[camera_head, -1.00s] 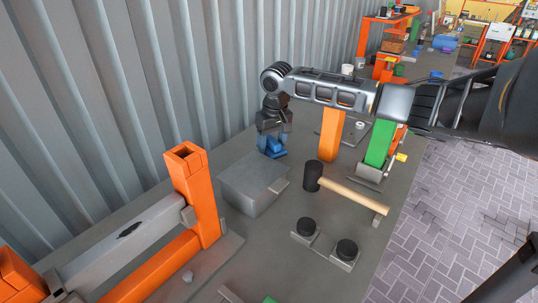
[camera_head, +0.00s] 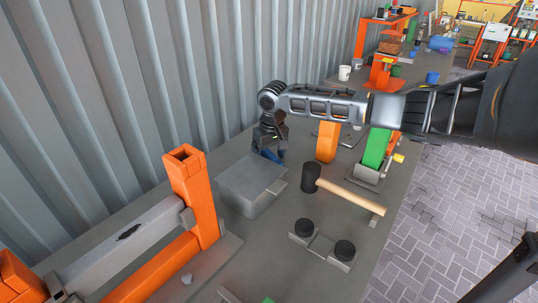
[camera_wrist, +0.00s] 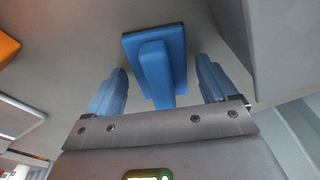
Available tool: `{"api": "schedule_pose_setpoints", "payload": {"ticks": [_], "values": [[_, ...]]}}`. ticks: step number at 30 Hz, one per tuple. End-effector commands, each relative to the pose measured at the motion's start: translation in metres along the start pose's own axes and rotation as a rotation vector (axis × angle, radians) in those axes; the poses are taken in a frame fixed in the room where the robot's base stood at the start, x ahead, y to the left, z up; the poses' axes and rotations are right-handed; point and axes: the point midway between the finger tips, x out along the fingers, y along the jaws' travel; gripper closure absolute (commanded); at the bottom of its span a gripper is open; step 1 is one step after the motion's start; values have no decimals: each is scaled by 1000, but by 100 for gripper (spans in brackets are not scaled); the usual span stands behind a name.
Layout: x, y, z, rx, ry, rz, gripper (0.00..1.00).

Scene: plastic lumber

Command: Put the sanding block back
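The sanding block (camera_wrist: 157,62) is blue with a raised grip, and sits on the grey bench top in the wrist view. My gripper (camera_wrist: 160,70) is open, its two blue fingers on either side of the block's grip with a gap on each side. In the head view my gripper (camera_head: 270,154) points down behind the far side of a grey box (camera_head: 248,186). There its fingertips are partly hidden by the box, and I cannot tell the block from the blue fingers.
A black-headed mallet (camera_head: 342,194) lies right of the box. An orange post (camera_head: 327,142) and a green piece (camera_head: 376,149) stand behind it. Two black knobs on a plate (camera_head: 320,242) are nearer. An orange frame (camera_head: 192,200) stands at left, by the corrugated wall.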

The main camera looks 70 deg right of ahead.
Motion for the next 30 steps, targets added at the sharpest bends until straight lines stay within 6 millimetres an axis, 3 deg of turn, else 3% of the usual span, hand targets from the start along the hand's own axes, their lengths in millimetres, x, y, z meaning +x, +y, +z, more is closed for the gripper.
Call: {"api": "schedule_pose_setpoints", "payload": {"ticks": [11, 24, 30], "values": [[-5, 0, 0, 1, 0, -1, 11], [-87, 0, -1, 0, 3, -1, 11], [-114, 0, -1, -1, 2, 0, 11]]}}
